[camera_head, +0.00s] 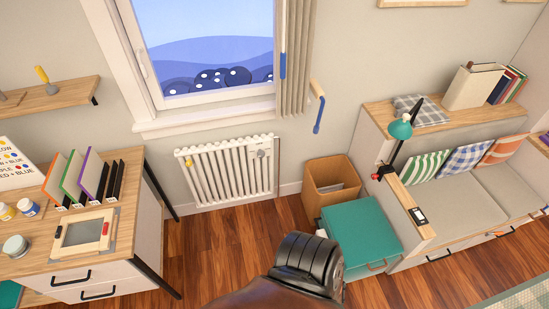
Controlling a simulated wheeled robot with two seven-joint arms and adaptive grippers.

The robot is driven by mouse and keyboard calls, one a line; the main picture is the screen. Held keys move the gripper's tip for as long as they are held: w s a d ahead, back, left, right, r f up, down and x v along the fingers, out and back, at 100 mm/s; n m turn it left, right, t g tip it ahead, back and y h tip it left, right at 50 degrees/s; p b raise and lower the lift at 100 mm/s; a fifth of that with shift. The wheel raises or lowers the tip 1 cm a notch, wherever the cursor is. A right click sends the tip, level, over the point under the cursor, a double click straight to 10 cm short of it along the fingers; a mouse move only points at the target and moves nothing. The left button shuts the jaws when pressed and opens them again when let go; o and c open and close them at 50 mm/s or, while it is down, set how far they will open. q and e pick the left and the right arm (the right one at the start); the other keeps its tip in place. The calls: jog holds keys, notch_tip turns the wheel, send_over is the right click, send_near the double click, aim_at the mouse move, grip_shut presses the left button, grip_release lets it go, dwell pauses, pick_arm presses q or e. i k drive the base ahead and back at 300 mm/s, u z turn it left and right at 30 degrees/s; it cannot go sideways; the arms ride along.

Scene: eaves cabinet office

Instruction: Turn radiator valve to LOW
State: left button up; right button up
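The white ribbed radiator (208,174) stands against the wall below the window. The valve's setting and any markings are too small to read. A black ribbed part of one of my arms shows at the bottom centre, over the floor and well in front of the radiator. I cannot tell which arm it belongs to. No gripper fingers are visible, and nothing of mine touches the valve.
A desk (130,215) with books and jars stands left of the radiator. A curtain (296,60) hangs above the radiator's right end. Wooden floor (225,230) before the radiator is clear.

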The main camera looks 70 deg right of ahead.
aim_at(261, 153)
jog(key=z, duration=1.45)
jog(key=i, duration=1)
jog(key=u, duration=0.05)
